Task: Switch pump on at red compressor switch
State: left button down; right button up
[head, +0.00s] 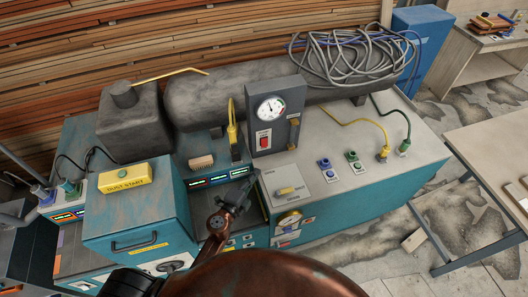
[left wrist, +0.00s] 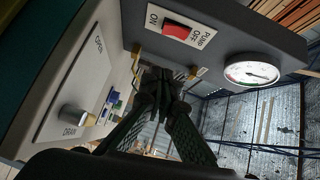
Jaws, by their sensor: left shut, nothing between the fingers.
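The red pump switch (head: 265,141) is on the front of a grey upright box (head: 277,118), below a round gauge (head: 271,108). In the left wrist view the red rocker (left wrist: 183,33) sits on a white plate marked ON, OFF and PUMP, with the gauge (left wrist: 250,71) to its right. My left gripper (head: 252,179) is shut and empty, in front of and below the switch box, apart from the switch. Its closed fingers (left wrist: 162,82) show below the switch plate in the left wrist view. My right gripper is not in view.
A panel with a drain knob (head: 287,190) lies right beside my left gripper. Green and blue fittings (head: 354,162) and coiled cables (head: 355,58) are to the right and behind.

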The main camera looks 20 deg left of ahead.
pick_arm(q)
jog(key=shift+s+a+r, duration=0.1)
jog(key=shift+a, duration=0.1)
send_near(267, 145)
jog(key=w+d, duration=0.2)
jog(key=d, duration=0.2)
jog(key=shift+w+a+f+b, duration=0.1)
jog(key=shift+w+a+b, duration=0.15)
jog(key=shift+w+a, duration=0.25)
jog(key=shift+w+a+f+b, duration=0.2)
jog(key=shift+w+a, duration=0.15)
jog(key=shift+w, duration=0.35)
jog(key=shift+w+a+f+b, duration=0.1)
jog(key=shift+w+a+b, duration=0.15)
jog(key=shift+w+a, duration=0.25)
jog(key=shift+w+d, duration=0.1)
